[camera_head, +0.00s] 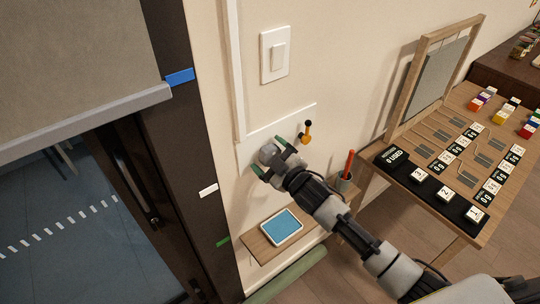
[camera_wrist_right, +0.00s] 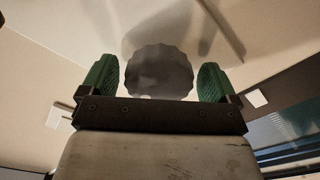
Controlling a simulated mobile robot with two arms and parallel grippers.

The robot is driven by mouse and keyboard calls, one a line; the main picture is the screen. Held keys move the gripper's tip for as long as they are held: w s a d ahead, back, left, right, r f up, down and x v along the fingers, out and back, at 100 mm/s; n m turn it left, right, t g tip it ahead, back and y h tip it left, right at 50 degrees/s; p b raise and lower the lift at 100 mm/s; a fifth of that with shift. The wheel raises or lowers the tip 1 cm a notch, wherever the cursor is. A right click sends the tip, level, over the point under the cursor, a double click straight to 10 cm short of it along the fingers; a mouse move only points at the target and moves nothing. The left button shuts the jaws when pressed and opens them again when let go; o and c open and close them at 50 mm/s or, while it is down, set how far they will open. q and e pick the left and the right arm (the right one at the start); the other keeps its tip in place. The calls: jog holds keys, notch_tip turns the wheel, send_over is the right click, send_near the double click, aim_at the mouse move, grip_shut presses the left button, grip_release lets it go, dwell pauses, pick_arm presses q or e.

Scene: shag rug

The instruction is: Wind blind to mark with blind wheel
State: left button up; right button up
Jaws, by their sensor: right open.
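The grey blind (camera_head: 85,45) hangs at the upper left, its pale bottom bar (camera_head: 90,120) ending near the blue mark (camera_head: 180,77) on the dark window frame. A white mark (camera_head: 208,190) and a green mark (camera_head: 223,241) sit lower on that side. The blind wheel (camera_head: 266,152), a grey scalloped knob, is on the wall plate. My right gripper (camera_head: 272,157) is open with its green fingers on either side of the wheel. In the right wrist view the wheel (camera_wrist_right: 158,74) lies between the fingers, with a narrow gap at each side. My left gripper is not in view.
An orange-tipped lever (camera_head: 307,131) projects right of the wheel, below a light switch (camera_head: 275,54). A wooden table (camera_head: 460,150) with numbered tiles stands right.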

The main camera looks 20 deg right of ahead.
jog(key=b+v, duration=0.2)
jog(key=v, duration=0.8)
jog(key=shift+s, duration=0.4)
jog(key=shift+d, duration=0.15)
jog(key=d+f+m+g+h, duration=0.2)
jog(key=f, duration=0.7)
jog(key=d+f+m+g+h, duration=0.1)
jog(key=d+f+h, duration=0.1)
jog(key=f, duration=0.6)
jog(key=s+d+f+m+g+h, duration=0.1)
jog(key=s+f+g, duration=0.1)
jog(key=s+f, duration=0.5)
jog(key=s+d+f+m+g+h, duration=0.1)
jog(key=s+d+f+m+g, duration=0.15)
jog(key=f, duration=0.75)
jog(key=s+a+f+g, duration=0.1)
jog(key=s+f+g, duration=0.1)
jog(key=s+f, duration=0.4)
jog(key=s+a+f+m+g, duration=0.1)
jog(key=s+f, duration=0.5)
jog(key=s, duration=0.9)
jog(key=s+a+f+m+g, duration=0.1)
jog(key=s+f+g, duration=0.4)
jog(key=s, duration=0.6)
jog(key=shift+a+f, duration=0.8)
jog(key=shift+w+g, duration=0.1)
jog(key=shift+g, duration=0.15)
